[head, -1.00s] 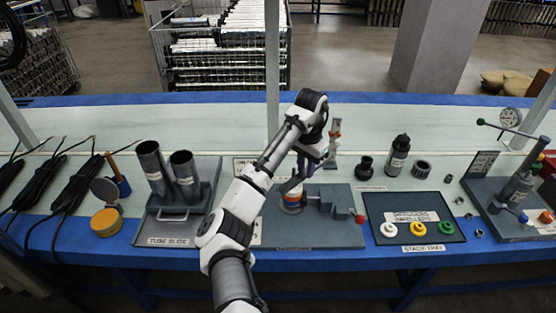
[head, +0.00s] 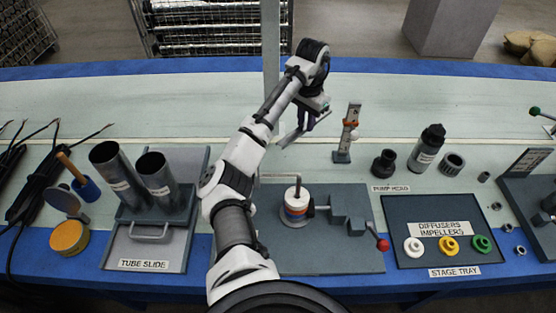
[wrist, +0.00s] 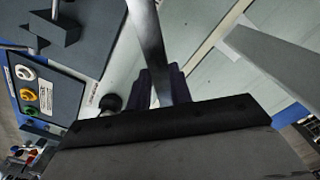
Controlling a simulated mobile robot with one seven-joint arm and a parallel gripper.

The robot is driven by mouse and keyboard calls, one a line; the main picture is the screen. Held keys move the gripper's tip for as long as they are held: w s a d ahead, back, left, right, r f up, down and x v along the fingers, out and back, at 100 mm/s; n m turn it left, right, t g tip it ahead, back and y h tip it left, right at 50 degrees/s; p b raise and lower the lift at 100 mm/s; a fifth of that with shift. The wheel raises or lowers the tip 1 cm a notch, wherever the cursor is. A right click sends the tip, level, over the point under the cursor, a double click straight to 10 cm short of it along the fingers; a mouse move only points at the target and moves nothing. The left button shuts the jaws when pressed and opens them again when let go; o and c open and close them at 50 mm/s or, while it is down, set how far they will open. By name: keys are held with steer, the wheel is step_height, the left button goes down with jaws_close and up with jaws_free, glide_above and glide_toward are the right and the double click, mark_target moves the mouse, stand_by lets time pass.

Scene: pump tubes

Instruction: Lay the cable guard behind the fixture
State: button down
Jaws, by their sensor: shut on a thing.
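My gripper (head: 308,116) hangs above the pale bench top, behind the fixture (head: 345,215). In the wrist view its dark fingers (wrist: 162,88) are shut on a long grey metal strip, which looks like the cable guard (wrist: 148,35). The guard also shows in the head view as a thin grey bar (head: 292,138) under the fingers. It is held clear of the fixture; its height above the bench is hard to tell. The fixture is a dark grey plate with a stepped clamp and a red knob. A banded stack (head: 296,205) stands on it around an upright rod.
A small gauge stand (head: 348,135) stands right of my gripper. A black pump head (head: 384,163) and a bottle (head: 428,148) stand farther right, behind the stage tray (head: 430,262). The tube slide (head: 143,250) is at left. The bench strip behind the fixture is mostly clear.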

mark_target(278, 165)
steer(key=shift+f+b, duration=0.35)
steer(key=shift+f, duration=0.35)
steer(key=shift+s, duration=0.1)
steer(key=shift+f+b, duration=0.35)
step_height(278, 165, down, 13)
steer(key=shift+r+b, duration=0.1)
steer(key=shift+b, duration=0.55)
steer(key=a, duration=0.3)
steer(key=shift+a+f+p, duration=0.2)
steer(key=shift+a+p, duration=0.1)
steer(key=a+p, duration=0.1)
steer(key=a, duration=0.4)
steer(key=shift+d+f, duration=0.2)
steer(key=shift+f, duration=0.3)
steer(key=shift+d+f, duration=0.1)
steer(key=shift+f, duration=0.1)
steer(key=shift+f, duration=0.1)
